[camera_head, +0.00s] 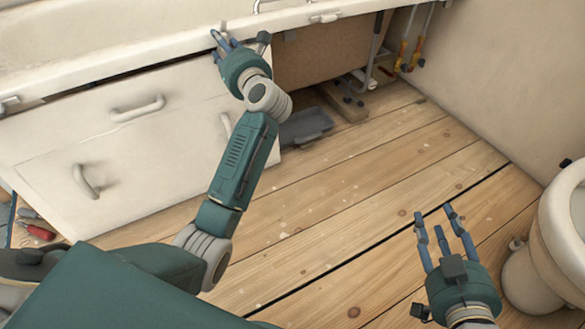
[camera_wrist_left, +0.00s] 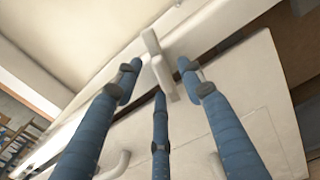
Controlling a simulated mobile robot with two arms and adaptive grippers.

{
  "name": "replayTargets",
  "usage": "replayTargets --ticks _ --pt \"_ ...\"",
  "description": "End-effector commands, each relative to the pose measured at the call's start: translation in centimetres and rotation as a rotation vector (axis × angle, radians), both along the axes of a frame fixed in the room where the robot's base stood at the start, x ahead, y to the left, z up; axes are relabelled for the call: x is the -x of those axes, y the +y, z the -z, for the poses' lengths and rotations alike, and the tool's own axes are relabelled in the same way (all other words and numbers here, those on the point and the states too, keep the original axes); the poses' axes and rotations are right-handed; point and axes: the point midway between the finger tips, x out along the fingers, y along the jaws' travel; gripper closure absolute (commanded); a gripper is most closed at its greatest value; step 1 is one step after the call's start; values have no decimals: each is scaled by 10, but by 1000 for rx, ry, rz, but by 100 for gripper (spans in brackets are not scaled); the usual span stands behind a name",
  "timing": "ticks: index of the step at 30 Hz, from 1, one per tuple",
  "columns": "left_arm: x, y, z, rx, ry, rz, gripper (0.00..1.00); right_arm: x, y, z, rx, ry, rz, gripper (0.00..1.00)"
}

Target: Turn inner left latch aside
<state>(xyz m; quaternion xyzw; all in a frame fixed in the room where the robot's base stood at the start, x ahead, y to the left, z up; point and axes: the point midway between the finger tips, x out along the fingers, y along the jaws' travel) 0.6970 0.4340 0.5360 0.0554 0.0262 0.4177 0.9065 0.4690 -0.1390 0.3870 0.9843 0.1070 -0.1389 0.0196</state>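The latch (camera_wrist_left: 158,66) is a pale turn-piece at the top edge of the white cabinet front (camera_head: 60,130), under the counter rim. In the left wrist view it stands upright and slightly tilted between my spread fingers. In the head view only a small pale bit of it (camera_head: 223,25) shows at my fingertips. My left gripper (camera_head: 232,40) is open, with its blue fingers around the latch; in the left wrist view (camera_wrist_left: 160,85) I cannot tell whether any finger touches it. My right gripper (camera_head: 445,222) is open and empty above the wooden floor.
Another latch (camera_head: 10,103) sits at the far left of the counter rim, and one more (camera_head: 325,18) to the right. The cabinet bay right of the front is open, with pipes and valves (camera_head: 408,58). A toilet (camera_head: 560,240) stands at right. The middle floor (camera_head: 350,190) is clear.

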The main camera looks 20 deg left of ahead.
Motion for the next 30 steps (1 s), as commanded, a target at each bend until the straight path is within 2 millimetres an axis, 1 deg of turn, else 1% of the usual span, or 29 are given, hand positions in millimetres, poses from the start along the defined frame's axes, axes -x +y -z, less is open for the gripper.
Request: replayTargets --ticks 1,5,6,7,14,23,24,30 --pt "0 0 6 14 -22 0 60 0 0 14 0 0 0 60" --pt "0 0 6 57 -73 0 60 0 0 29 0 0 0 60" --pt "4 -7 -1 61 -69 4 60 0 0 16 0 -2 0 60" --pt "7 -11 -3 61 -68 4 60 0 0 11 0 -1 0 60" --pt "33 -40 -3 61 -65 2 60 0 0 -7 0 0 0 60" --pt "72 -85 -3 60 -63 0 60 0 0 -31 0 0 0 60" --pt "70 -83 -12 22 -46 1 60 0 0 -43 0 -1 0 60" --pt "63 -87 -31 -148 52 17 60 0 0 -76 0 0 0 60"
